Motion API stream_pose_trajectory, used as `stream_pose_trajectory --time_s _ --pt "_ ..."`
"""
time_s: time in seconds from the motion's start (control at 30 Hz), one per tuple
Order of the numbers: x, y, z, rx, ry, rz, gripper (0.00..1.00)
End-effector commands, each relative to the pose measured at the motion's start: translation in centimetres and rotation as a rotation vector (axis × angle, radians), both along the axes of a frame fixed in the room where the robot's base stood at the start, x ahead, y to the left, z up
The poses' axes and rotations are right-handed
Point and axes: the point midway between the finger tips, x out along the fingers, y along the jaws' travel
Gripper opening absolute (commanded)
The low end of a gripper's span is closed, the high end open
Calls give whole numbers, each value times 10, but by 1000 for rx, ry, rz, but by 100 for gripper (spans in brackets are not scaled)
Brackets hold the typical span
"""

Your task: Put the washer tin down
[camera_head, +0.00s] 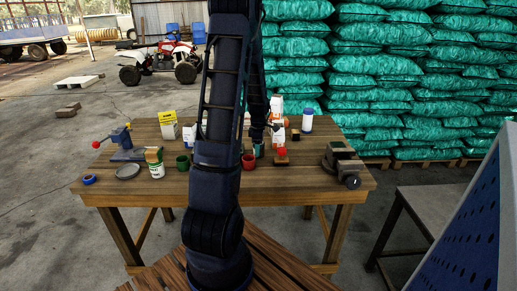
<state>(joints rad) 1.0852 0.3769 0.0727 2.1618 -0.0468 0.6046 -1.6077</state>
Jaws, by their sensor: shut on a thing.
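My gripper (258,141) is small and partly hidden behind my own arm, over the middle of the wooden workbench (320,194). It points down and is shut on a small teal-green thing (259,151), which I take to be the washer tin. My arm and gripper hide part of it. I cannot tell whether its base touches the bench top. A red cup (249,161) stands just in front and to the left of it, and a red-and-brown block (282,157) is to its right.
A vise (341,160) stands at the bench's right. A blue-and-red tool (125,144), grey dish (128,171), blue ring (89,179), white-green can (155,164) and green cup (182,162) are at the left. A white bottle (307,121) stands behind. The front right is clear.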

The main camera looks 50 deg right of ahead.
Motion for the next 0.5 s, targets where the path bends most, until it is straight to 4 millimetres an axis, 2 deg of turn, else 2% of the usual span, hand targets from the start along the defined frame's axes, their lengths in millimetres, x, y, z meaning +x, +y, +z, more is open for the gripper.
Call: stream_pose_trajectory --time_s 0.23,0.27,0.33,0.37,0.5 --pt "0 0 -3 0 0 0 27" --pt "0 0 -3 -1 -1 0 56" --pt "0 0 -2 -1 -1 0 70" --pt "0 0 -2 -1 -1 0 74" --pt "0 0 -2 -1 -1 0 74"
